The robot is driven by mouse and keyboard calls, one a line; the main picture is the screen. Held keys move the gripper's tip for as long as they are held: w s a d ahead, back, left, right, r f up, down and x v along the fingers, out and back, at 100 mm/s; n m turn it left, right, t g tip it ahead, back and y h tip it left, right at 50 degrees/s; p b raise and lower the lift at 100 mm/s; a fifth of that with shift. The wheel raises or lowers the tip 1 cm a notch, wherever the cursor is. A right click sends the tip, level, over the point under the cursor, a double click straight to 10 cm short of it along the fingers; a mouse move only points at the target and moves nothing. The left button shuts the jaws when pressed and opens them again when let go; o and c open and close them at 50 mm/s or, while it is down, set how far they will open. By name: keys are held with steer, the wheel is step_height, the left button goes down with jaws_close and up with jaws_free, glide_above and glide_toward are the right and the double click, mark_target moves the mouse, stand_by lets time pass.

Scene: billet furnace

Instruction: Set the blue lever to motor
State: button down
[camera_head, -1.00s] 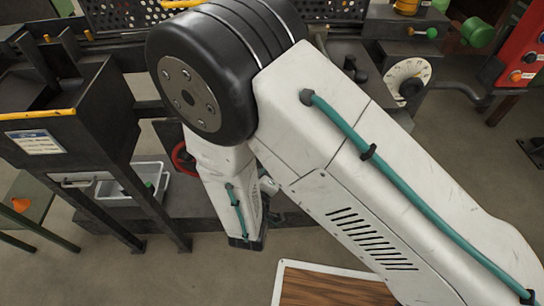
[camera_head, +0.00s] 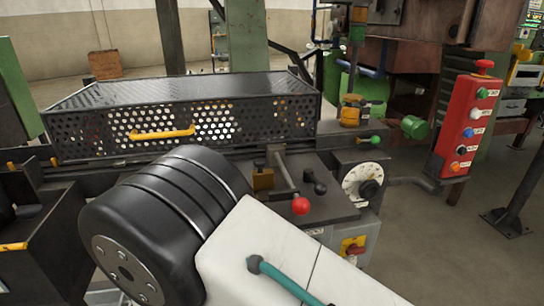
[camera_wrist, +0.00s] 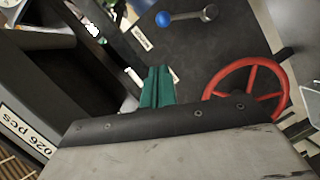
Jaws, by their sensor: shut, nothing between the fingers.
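The blue lever shows in the wrist view as a grey arm with a blue ball knob (camera_wrist: 163,19), on a dark panel near the top. The knob points left, away from its pivot at the right. A small white label (camera_wrist: 142,38) sits on the panel below and left of the knob; its text is too small to read. My gripper (camera_wrist: 158,72) has its teal fingers shut and empty, below the knob and apart from it in the picture. In the head view neither the blue lever nor my gripper shows.
A red handwheel (camera_wrist: 246,88) is right of my gripper. A dark bin edge and a label reading "026 pcs" (camera_wrist: 25,132) are at left. The head view shows a red-knobbed lever (camera_head: 300,205), a white dial (camera_head: 362,183), a perforated guard (camera_head: 75,135) and a red button box (camera_head: 467,125).

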steer(key=s+d+r+m+g+h, duration=0.1)
steer(key=s+d+r+g+h, duration=0.1)
steer(key=d+r+g+h, duration=0.7)
steer(key=s+d+r+m+g+h, duration=0.1)
steer(key=s+d+r+g+h, duration=0.15)
steer(key=d+r, duration=0.8)
steer(key=s+d+r+m+g+y, duration=0.1)
steer(key=s+d+r+m+y, duration=0.4)
steer(key=d+r+y, duration=0.1)
steer(key=s+d+r+m+g+y, duration=0.2)
steer(key=s+d+r+m+y, duration=0.3)
steer(key=d+r, duration=0.3)
steer(key=s+d, duration=0.1)
steer(key=d, duration=0.2)
steer(key=shift+s+r+m+y, duration=0.15)
steer(key=shift+r+m+y, duration=0.05)
steer(key=shift+m+y, duration=0.2)
